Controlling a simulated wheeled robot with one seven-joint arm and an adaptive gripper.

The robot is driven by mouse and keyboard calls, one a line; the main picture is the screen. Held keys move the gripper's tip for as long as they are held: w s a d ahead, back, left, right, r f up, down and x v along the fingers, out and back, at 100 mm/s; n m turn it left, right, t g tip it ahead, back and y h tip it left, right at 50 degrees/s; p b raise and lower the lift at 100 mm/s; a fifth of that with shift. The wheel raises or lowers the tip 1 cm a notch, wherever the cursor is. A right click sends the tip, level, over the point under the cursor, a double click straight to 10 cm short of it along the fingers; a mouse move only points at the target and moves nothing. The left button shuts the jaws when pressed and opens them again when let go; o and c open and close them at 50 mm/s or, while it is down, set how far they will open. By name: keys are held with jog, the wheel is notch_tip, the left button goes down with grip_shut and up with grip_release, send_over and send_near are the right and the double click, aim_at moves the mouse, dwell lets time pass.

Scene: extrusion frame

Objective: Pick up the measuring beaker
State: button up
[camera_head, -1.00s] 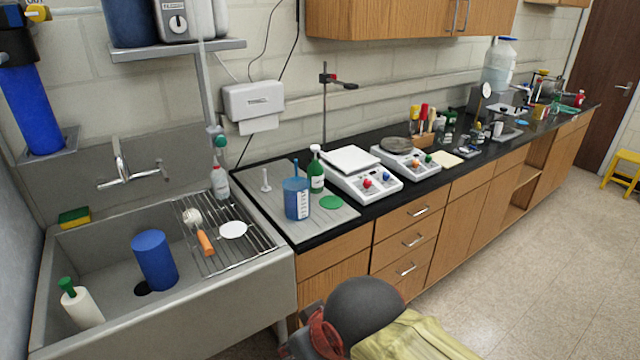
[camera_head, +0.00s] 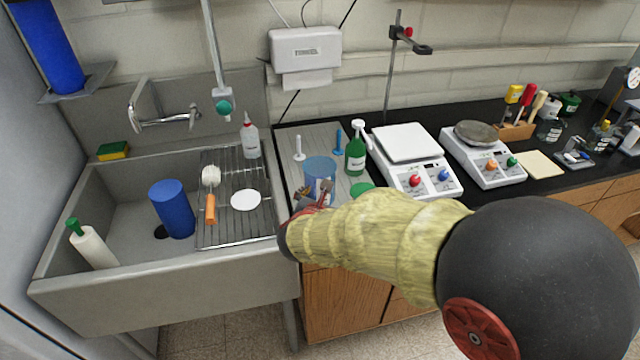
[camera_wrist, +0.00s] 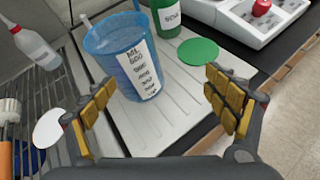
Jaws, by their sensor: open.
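The measuring beaker (camera_wrist: 118,62) is a blue, see-through cup with a white label of black markings. It stands upright on the grey ribbed drain board (camera_wrist: 180,98). In the head view the beaker (camera_head: 320,172) is partly hidden behind my arm and gripper. My gripper (camera_wrist: 160,108) is open and empty, its yellow-padded fingers spread wide. The beaker lies ahead of the fingers, nearer the left one, and is not between the pads. In the head view my gripper (camera_head: 312,200) is small and mostly covered by my arm.
A green bottle (camera_head: 356,152) and green disc (camera_wrist: 198,52) are close right of the beaker. A white balance (camera_head: 412,160) stands further right. To the left are the sink rack (camera_head: 225,225), a clear bottle (camera_head: 250,138) and a blue cylinder (camera_head: 172,208).

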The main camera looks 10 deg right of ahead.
aim_at(317, 193)
jog(key=w+a+n, duration=0.1)
jog(key=a+f+n, duration=0.1)
jog(key=w+a+n+t+y, duration=0.1)
jog(key=shift+w+f, duration=0.3)
jog(key=shift+b+x, duration=0.4)
jog(key=shift+x, duration=0.85)
jog(key=shift+w+d, duration=0.2)
jog(key=shift+w, duration=0.3)
jog(key=x, duration=0.2)
jog(key=b+x, duration=0.1)
jog(key=x, duration=0.1)
jog(key=shift+w+r+b, duration=0.1)
jog(key=shift+r+b, duration=0.1)
jog(key=shift+b, duration=0.1)
jog(key=shift+r, duration=0.1)
jog(key=c, duration=0.3)
jog(key=c, duration=1)
jog(key=shift+c, duration=0.6)
jog(key=shift+r, duration=0.25)
